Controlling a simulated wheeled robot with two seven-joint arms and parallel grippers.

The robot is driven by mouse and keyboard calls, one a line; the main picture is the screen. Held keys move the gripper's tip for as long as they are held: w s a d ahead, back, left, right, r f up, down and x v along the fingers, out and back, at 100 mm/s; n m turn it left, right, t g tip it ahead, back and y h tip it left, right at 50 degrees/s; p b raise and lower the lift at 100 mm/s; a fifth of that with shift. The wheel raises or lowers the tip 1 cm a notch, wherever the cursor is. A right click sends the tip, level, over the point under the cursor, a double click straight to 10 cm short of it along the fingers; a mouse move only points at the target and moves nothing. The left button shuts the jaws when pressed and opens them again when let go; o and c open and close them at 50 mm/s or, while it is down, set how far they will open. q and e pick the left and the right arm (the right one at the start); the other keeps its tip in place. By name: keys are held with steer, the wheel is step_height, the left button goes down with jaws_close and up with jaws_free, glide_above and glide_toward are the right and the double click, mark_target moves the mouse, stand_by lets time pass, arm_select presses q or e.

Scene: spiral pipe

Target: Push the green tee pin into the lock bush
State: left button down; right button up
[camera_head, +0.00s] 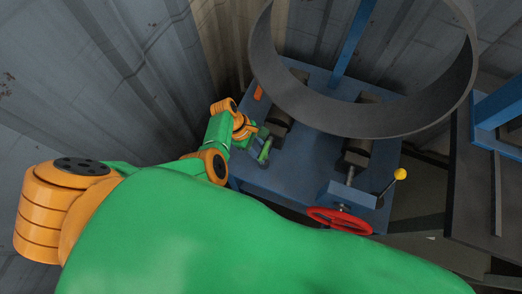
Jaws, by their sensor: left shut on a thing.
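The green tee pin (264,153) shows as a small green piece at the left front part of the blue table. My left gripper (257,138) reaches in from the left and is shut on the pin, at its upper end. The gripper fingers are small and partly hidden by my orange wrist. I cannot make out the lock bush, nor tell whether the pin is in it. My right gripper is not in view.
The blue table (300,178) carries dark rollers (357,152) and a large grey ring (380,118) above them. A red handwheel (340,220) and a yellow-knobbed lever (400,174) are at its front right. A corrugated wall (110,60) stands close on the left.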

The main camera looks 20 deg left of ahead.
arm_select(q)
steer(key=shift+f+b, duration=0.9)
steer(key=shift+f, duration=0.25)
steer(key=shift+c, duration=2.3)
jaws_free()
